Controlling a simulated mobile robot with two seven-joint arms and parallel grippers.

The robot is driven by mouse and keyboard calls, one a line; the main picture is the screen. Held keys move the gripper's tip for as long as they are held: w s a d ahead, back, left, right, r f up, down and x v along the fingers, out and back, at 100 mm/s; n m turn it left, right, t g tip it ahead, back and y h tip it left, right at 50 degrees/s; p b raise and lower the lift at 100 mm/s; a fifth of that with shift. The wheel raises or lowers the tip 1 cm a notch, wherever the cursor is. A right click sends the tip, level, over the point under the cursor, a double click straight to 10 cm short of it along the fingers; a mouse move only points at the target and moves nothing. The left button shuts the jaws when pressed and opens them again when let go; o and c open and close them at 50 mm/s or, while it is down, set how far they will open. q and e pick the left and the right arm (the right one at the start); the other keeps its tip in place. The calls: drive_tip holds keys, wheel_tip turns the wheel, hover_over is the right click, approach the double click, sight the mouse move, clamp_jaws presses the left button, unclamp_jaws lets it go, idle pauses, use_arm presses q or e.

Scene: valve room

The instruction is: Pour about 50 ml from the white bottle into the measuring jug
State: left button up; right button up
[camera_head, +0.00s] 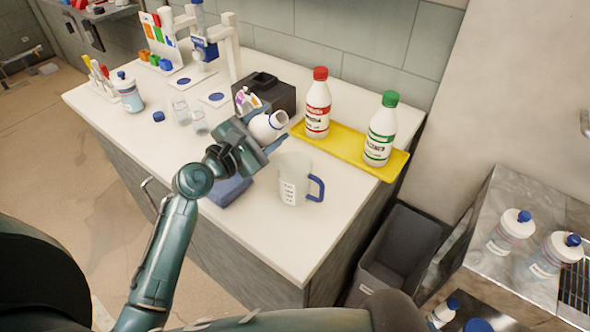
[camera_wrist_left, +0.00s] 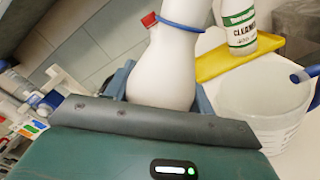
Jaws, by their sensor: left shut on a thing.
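My left gripper (camera_head: 262,138) is shut on the white bottle (camera_head: 264,127) and holds it tilted above the counter, its neck pointing right. The bottle also fills the middle of the left wrist view (camera_wrist_left: 165,72), with a blue ring around its neck. The measuring jug (camera_head: 292,182), clear with a blue handle, stands upright on the counter, just right of and below the gripper. It also shows at the right of the left wrist view (camera_wrist_left: 268,108). I see no stream from the bottle and cannot tell any level in the jug. My right gripper is not in view.
A yellow tray (camera_head: 345,150) behind the jug holds a red-capped bottle (camera_head: 317,105) and a green-capped bottle (camera_head: 380,130). A black box (camera_head: 270,92) stands behind the gripper. A blue cap (camera_head: 158,116) and glass beakers (camera_head: 181,112) are at left. Counter in front of the jug is clear.

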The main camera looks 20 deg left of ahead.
sight(265, 140)
use_arm(q)
drive_tip(key=shift+a+f+m+b, duration=0.15)
drive_tip(key=shift+f+m+b, duration=0.4)
drive_tip(key=shift+b, duration=0.25)
drive_tip(key=shift+w+a+f+m+b, duration=0.15)
drive_tip(key=shift+m+b, duration=0.4)
drive_tip(key=shift+b, duration=0.4)
drive_tip(key=shift+f+b, duration=0.4)
drive_tip(key=shift+b, duration=0.3)
drive_tip(key=f+m+b, duration=0.1)
drive_tip(key=b, duration=0.1)
drive_tip(key=shift+a+f+b, duration=0.1)
drive_tip(key=shift+a+b, duration=0.1)
drive_tip(key=shift+b, duration=0.1)
drive_tip(key=shift+f+m+b, duration=0.3)
drive_tip(key=shift+m+b, duration=0.1)
drive_tip(key=shift+b, duration=0.25)
wheel_tip(265, 140, up, 3)
drive_tip(key=shift+a+f+m, duration=0.1)
drive_tip(key=shift+f+m, duration=0.1)
drive_tip(key=shift+m, duration=0.9)
drive_tip(key=shift+r, duration=0.15)
drive_tip(key=shift+m+p, duration=0.3)
drive_tip(key=shift+p, duration=0.05)
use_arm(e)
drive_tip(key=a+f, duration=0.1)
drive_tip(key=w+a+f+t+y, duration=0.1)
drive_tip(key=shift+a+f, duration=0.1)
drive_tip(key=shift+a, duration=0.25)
